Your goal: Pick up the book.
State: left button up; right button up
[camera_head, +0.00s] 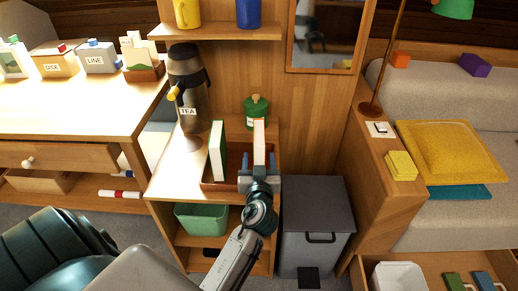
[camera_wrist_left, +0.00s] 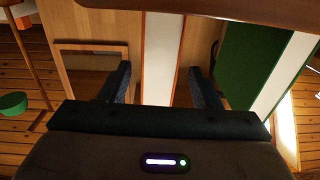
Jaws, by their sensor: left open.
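A white book with orange edges (camera_head: 259,135) stands upright in a brown holder (camera_head: 214,187) on the wooden counter. A green-covered book (camera_head: 218,150) with white pages stands to its left in the holder. My left gripper (camera_head: 258,161) is open at the orange-edged book, one finger on each side. In the left wrist view the white and orange book (camera_wrist_left: 160,60) runs between the two fingers (camera_wrist_left: 160,88), with gaps on both sides. The green book (camera_wrist_left: 250,60) is outside the right finger there. The lower part of the orange-edged book is hidden by the gripper. My right gripper is out of view.
A tea dispenser (camera_head: 188,85) stands behind left of the books, and a green canister (camera_head: 256,110) behind them. A grey bin (camera_head: 315,225) stands right of the counter. A green tub (camera_head: 201,221) sits on the shelf below. A framed mirror (camera_head: 325,35) hangs behind.

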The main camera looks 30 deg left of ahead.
pick_arm(q)
jog(key=p+x, duration=0.1)
jog(key=x, duration=0.4)
jog(key=shift+w, duration=0.2)
jog(key=c, duration=1)
jog(key=shift+r, duration=0.1)
grip_shut()
jog(key=shift+r, duration=0.1)
